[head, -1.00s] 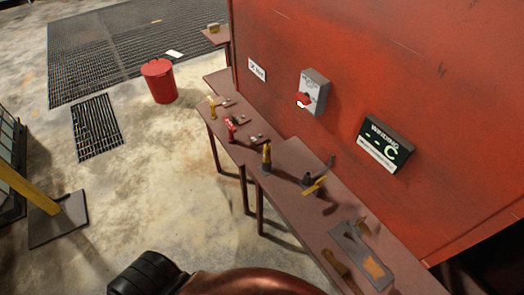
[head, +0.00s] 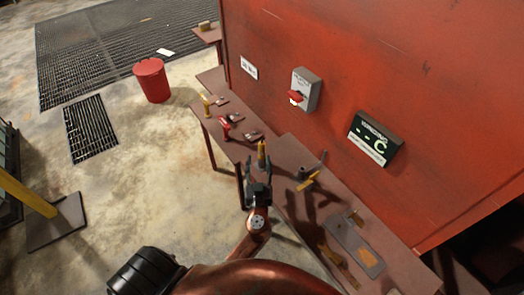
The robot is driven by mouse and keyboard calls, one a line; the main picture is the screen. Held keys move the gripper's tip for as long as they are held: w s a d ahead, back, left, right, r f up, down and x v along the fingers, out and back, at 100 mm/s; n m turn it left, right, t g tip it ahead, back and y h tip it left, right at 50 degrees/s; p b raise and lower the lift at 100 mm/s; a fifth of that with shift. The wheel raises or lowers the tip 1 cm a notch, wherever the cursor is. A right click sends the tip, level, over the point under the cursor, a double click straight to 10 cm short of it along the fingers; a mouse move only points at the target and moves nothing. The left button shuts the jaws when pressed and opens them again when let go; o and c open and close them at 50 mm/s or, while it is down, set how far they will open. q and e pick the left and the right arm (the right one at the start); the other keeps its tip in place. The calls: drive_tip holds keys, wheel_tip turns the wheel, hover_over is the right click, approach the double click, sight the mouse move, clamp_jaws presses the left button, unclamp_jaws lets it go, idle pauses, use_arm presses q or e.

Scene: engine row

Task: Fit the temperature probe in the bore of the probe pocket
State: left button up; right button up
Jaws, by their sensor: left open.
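A slim upright piece with a yellow top (head: 262,149) stands at the bench's front edge; it looks like the temperature probe, but is too small to be sure. My left gripper (head: 259,168) is open just in front of it, fingers pointing at it, one towards each side. I cannot tell whether they touch it. The gripper hides its lower part. A short dark round fitting (head: 302,173) with a yellow lever-like piece (head: 310,182) is on the bench to the right; it may be the probe pocket, and its bore cannot be made out. My right gripper is not in view.
A red wall holds a display reading "-- C" (head: 375,138) and a grey switch box (head: 306,90). A red-handled tool (head: 225,127) and a yellow one (head: 207,106) stand further left. A grey tray (head: 356,243) lies right. A red bin (head: 152,80) stands on open floor.

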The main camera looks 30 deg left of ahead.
sight(262, 147)
use_arm(q)
drive_tip(key=w+a, duration=0.1)
drive_tip(key=w, duration=0.1)
drive_tip(key=w+a+p, duration=0.1)
drive_tip(key=w, duration=0.1)
drive_tip(key=w+a+r+p, duration=0.1)
drive_tip(key=w, duration=0.2)
drive_tip(key=shift+r, duration=0.1)
drive_tip(key=shift+w+a, duration=0.1)
drive_tip(key=shift+w, duration=0.05)
drive_tip(key=shift+c, duration=0.3)
drive_tip(key=c, duration=0.5)
clamp_jaws()
